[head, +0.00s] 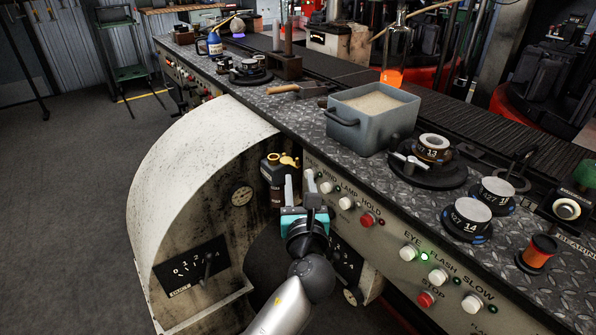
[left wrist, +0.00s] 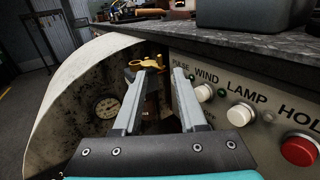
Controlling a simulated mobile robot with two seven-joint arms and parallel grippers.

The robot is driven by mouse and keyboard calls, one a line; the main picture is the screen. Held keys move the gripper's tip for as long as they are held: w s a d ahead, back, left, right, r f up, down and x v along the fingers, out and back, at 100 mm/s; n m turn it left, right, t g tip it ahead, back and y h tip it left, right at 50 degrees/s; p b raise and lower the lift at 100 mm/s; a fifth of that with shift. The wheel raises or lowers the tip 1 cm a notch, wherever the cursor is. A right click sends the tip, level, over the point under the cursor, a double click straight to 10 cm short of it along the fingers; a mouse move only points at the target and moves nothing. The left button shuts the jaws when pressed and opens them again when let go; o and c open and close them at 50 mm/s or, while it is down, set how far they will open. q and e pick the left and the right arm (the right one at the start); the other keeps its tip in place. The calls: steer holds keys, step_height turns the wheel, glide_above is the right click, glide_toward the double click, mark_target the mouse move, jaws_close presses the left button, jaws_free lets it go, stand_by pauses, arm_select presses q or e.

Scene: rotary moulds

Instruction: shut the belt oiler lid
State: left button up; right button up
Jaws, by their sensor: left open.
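The belt oiler (head: 272,178) is a small dark box with brass parts on top, low beside the bench front in the head view. A brass piece (head: 289,161), which looks like its lid, stands out to the right of its top; I cannot tell its exact angle. In the left wrist view the brass top (left wrist: 147,63) shows just beyond the fingertips, and the fingers hide part of the body. My left gripper (head: 299,181) is open and empty, in front of the oiler and slightly right of it, apparently not touching. My right gripper is not in view.
A curved pale guard (head: 190,150) stands left of the oiler. The panel with white knobs (head: 346,203) and a red HOLD button (head: 367,220) is close on the right. The bench edge overhangs above, with a grey sand bin (head: 372,120) on top.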

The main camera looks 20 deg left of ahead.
mark_target(297, 162)
arm_select(q)
steer(key=b+x, duration=0.1)
steer(key=x, duration=0.2)
steer(key=shift+w+a, duration=0.1)
steer(key=shift+w, duration=0.2)
steer(key=shift+b+x, duration=0.4)
steer(key=shift+x, duration=0.85)
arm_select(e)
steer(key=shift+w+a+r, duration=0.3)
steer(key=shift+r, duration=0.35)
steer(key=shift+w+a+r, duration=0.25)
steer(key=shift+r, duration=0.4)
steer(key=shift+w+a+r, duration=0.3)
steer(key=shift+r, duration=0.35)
arm_select(q)
jaws_close()
